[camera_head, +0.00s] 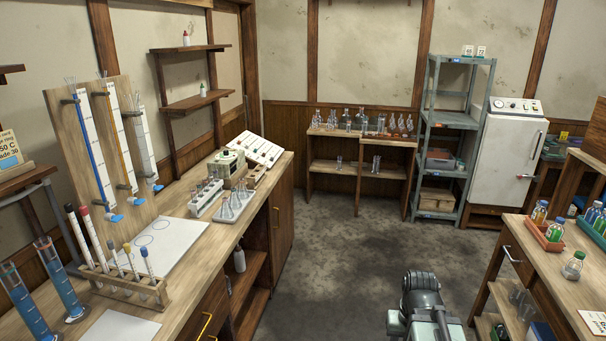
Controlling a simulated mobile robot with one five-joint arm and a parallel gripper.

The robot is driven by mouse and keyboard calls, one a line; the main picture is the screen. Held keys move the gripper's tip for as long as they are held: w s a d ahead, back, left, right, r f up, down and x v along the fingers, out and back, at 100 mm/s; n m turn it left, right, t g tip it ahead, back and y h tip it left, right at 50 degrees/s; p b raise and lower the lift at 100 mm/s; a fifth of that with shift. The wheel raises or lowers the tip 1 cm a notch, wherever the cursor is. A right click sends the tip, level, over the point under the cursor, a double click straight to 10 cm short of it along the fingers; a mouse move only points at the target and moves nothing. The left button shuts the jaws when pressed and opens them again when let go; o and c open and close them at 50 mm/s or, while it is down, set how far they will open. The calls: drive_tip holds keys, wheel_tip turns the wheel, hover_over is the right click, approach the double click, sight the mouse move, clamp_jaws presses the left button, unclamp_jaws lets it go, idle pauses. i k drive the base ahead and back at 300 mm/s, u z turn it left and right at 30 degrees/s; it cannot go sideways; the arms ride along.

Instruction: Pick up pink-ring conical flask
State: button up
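No pink ring can be made out for certain at this size. Several small conical flasks (401,124) stand at the right end of the low wooden shelf's top (350,134) against the back wall; some look faintly reddish. More conical-looking glassware (228,209) stands on a white tray (224,217) on the left bench. Part of my arm shows at the bottom, right of centre, over the floor and far from both groups. The fingers of my gripper cannot be made out.
The left bench (175,285) holds burettes, a wooden tube rack (128,287) and blue cylinders (60,282). A grey metal rack (450,120) and white cabinet (508,150) stand at the back right. A right bench (530,255) carries bottles. The middle floor (345,240) is clear.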

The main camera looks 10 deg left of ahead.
sight(226, 213)
drive_tip(key=u, duration=0.05)
drive_tip(key=i, duration=3.75)
drive_tip(key=u, duration=5.15)
